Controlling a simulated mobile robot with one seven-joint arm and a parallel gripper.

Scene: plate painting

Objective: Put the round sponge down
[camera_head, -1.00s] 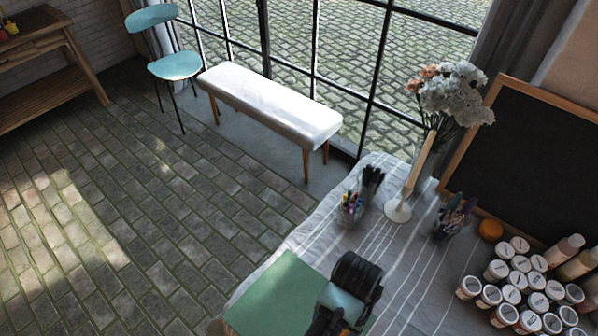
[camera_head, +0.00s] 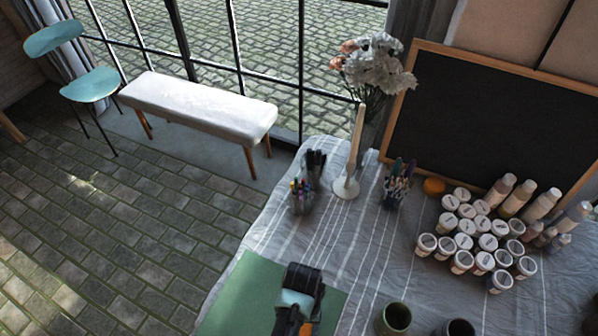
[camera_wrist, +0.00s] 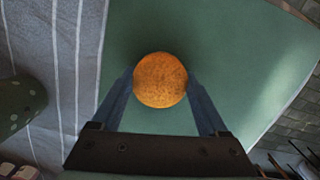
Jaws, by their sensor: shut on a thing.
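The round sponge (camera_wrist: 160,80) is orange and sits between the two fingers of my gripper (camera_wrist: 160,88) in the wrist view, which are shut on it. In the head view my gripper (camera_head: 300,312) is over the green mat (camera_head: 243,285) at the table's front, and a bit of orange sponge (camera_head: 306,328) shows at the lower edge. The green mat also lies beneath the sponge in the wrist view (camera_wrist: 225,40). I cannot tell whether the sponge touches the mat. Another orange round thing (camera_head: 434,186) lies by the chalkboard.
Pen cups (camera_head: 302,200) (camera_head: 397,190), a white stand (camera_head: 346,186) and a flower vase (camera_head: 369,130) stand behind the mat. Several paint jars (camera_head: 470,240) are at right. A green cup (camera_head: 394,318) stands right of the mat. The mat's left part is clear.

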